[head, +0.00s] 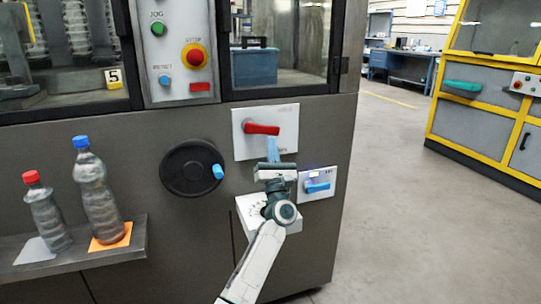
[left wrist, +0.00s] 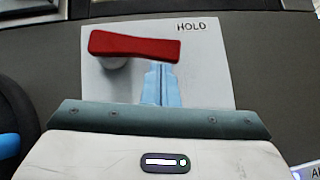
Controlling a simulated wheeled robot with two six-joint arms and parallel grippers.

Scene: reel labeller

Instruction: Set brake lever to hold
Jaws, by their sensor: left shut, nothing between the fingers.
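The red brake lever (head: 262,129) sits on a white plate (head: 240,148) on the machine's front and points to the right, nearly level. In the left wrist view the red lever (left wrist: 135,46) tilts slightly down to the right, below the word HOLD on the plate (left wrist: 215,75). My left gripper (head: 273,150) is shut and empty, its light blue fingers (left wrist: 161,84) just below the lever's right part. I cannot tell whether the fingertips touch the lever. My right gripper is not in view.
A black handwheel with a blue knob (head: 217,171) is left of the plate. A blue lever (head: 318,187) on a smaller plate is at lower right. Two bottles (head: 97,190) stand on a shelf at left. A control panel (head: 178,50) is above.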

